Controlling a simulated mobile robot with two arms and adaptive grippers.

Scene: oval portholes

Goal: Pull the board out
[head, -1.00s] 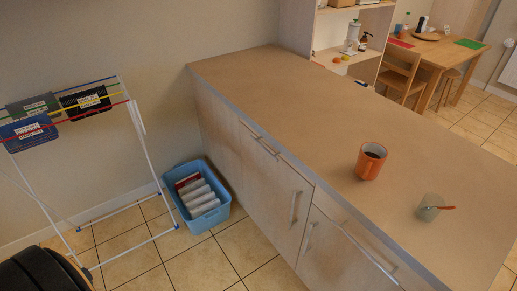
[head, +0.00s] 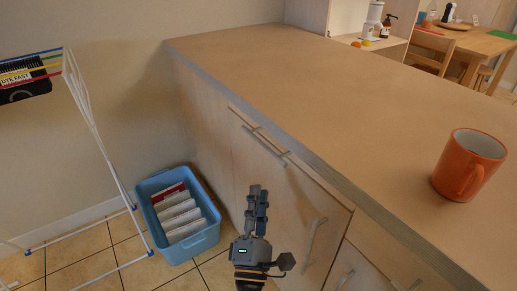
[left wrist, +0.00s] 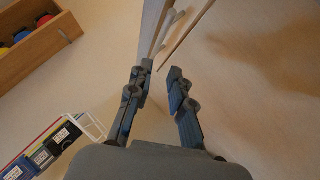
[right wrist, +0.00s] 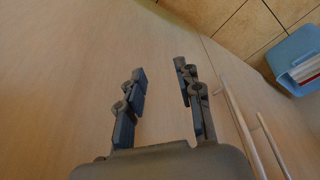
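Two slim bar handles (head: 266,146) sit close together on the cabinet front just under the counter's edge; I cannot tell which belongs to the board. The board's own front does not stand out clearly. My left gripper (head: 257,188) is in front of the cabinet, low and apart from the handles. In the left wrist view the left gripper (left wrist: 156,73) is open and empty, with handle bars (left wrist: 165,30) beyond its fingertips. My right gripper (right wrist: 160,70) is open and empty over a pale wooden front, with two bars (right wrist: 245,130) to its right. It is not in the head view.
An orange mug (head: 467,165) stands on the counter (head: 300,75). A blue tub (head: 180,250) with white packs is on the floor left of the cabinet. A drying rack (head: 95,140) stands further left. A door handle (head: 313,240) is at the right.

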